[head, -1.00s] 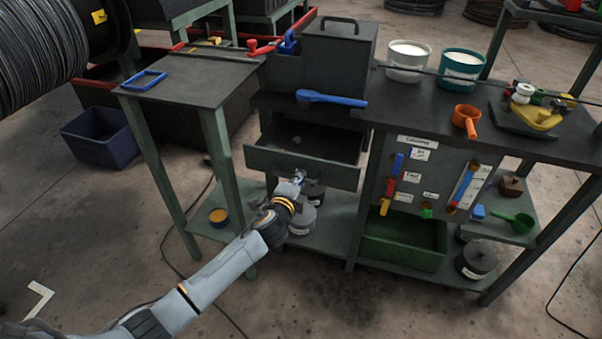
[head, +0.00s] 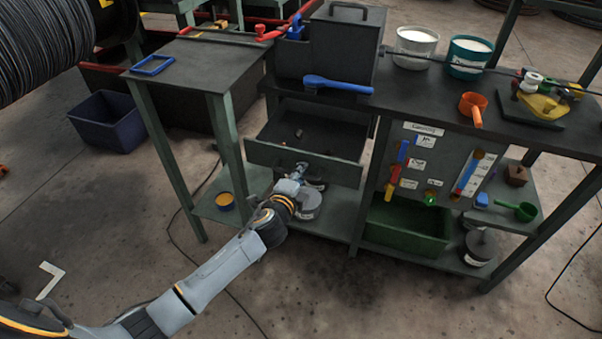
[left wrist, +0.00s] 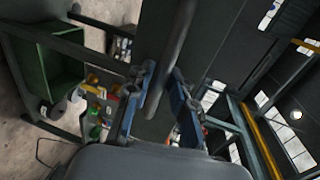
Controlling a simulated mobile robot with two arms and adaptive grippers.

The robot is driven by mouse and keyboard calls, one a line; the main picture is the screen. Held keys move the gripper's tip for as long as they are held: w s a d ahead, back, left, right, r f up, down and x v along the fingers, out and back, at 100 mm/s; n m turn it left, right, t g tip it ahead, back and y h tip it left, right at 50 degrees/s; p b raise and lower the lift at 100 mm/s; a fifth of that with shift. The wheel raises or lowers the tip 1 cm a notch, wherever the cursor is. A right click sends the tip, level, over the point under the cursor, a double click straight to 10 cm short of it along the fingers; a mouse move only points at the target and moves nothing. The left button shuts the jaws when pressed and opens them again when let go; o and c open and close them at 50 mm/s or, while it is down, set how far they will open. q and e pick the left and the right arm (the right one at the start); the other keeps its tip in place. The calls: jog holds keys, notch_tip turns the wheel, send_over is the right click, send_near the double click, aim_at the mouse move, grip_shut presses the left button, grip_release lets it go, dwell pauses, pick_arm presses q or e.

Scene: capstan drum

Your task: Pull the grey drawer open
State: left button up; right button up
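The grey drawer (head: 338,170) stands open under the left part of the workbench in the head view. Its inside shows, with small dark items lying in it. My left gripper (head: 301,169) is at the middle of the drawer front. The fingertip contact is small and dim in the head view. My right gripper is not in view.
A small side table (head: 190,70) stands at left. A round dark container (head: 309,203) is on the shelf below the drawer.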

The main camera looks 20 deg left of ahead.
pick_arm(q)
jog(key=v, duration=1.2)
jog(key=shift+f, duration=0.1)
dwell(0.4)
jog(key=s+a+f+n+g, duration=0.2)
jog(key=s+f+g, duration=0.15)
jog(key=f, duration=0.75)
jog(key=s+a+f+n+g+y, duration=0.1)
jog(key=s+f+n+g, duration=0.3)
jog(key=f, duration=0.7)
jog(key=s+a+f+n, duration=0.15)
jog(key=s+f, duration=0.35)
jog(key=f, duration=0.5)
jog(key=s+f+n+g, duration=0.2)
jog(key=s+f, duration=0.4)
jog(key=s, duration=0.4)
jog(key=s+f+n+g, duration=0.2)
jog(key=s+f, duration=0.4)
jog(key=s, duration=0.5)
jog(key=s+f+n+g, duration=0.3)
jog(key=s+f, duration=0.3)
jog(key=s, duration=0.5)
jog(key=shift+n, duration=0.75)
